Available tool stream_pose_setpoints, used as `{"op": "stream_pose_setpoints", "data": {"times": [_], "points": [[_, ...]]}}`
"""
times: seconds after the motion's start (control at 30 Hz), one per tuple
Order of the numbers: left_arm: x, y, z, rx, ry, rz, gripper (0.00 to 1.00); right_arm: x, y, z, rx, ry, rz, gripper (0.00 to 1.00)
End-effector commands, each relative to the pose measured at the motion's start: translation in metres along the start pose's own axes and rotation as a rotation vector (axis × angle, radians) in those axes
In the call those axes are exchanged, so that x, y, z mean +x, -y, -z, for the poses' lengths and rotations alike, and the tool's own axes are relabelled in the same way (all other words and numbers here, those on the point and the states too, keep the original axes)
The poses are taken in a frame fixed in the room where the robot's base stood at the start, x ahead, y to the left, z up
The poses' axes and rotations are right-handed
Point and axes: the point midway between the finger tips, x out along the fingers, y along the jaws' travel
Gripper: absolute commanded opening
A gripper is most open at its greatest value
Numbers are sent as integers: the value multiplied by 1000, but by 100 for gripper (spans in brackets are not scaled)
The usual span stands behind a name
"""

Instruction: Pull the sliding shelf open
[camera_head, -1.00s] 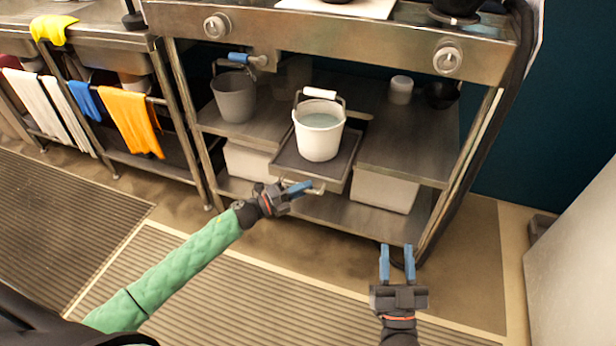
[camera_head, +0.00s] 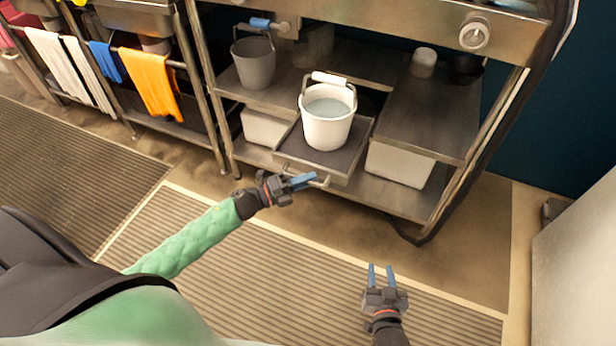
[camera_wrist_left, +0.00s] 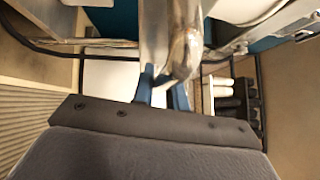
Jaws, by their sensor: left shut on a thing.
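The sliding shelf (camera_head: 352,148) is a dark metal tray under the steel counter, pulled partly out past the fixed shelves beside it. A white bucket (camera_head: 326,130) of pale liquid stands upright on it. A bar handle (camera_head: 324,184) runs along its front edge and shows large in the left wrist view (camera_wrist_left: 185,55). My left gripper (camera_head: 303,181) is shut on this handle, its blue fingers on either side of it in the wrist view (camera_wrist_left: 162,90). My right gripper (camera_head: 381,275) is open and empty, low over the floor mat, clear of the shelf.
A grey bucket (camera_head: 254,65) stands on the fixed shelf to the left. White bins (camera_head: 400,165) sit on the bottom shelf. A white appliance (camera_head: 580,260) stands at the right. The ribbed floor mat (camera_head: 260,290) in front of the shelf is clear.

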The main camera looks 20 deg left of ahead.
Motion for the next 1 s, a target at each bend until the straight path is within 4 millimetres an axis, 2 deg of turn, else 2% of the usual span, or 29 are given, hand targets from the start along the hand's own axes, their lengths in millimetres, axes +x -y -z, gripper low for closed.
{"op": "stream_pose_setpoints", "data": {"times": [0.27,0.3,0.37,0.4,0.73,1.0], "points": [[-1,-1,0,-1,1,-2,0,0,0,0,0,0,0,36],[-1,-1,0,-1,1,-2,22,0,0,0,0,0,0,36],[0,-1,0,-1,1,-2,34,0,0,0,0,0,0,36],[0,-1,0,-1,1,-1,36,0,0,0,0,0,0,36],[-3,-1,0,-1,1,-1,36,0,0,0,0,-2,0,36],[-34,-1,0,-1,1,-3,36,0,0,5,-1,-15,0,36]]}}
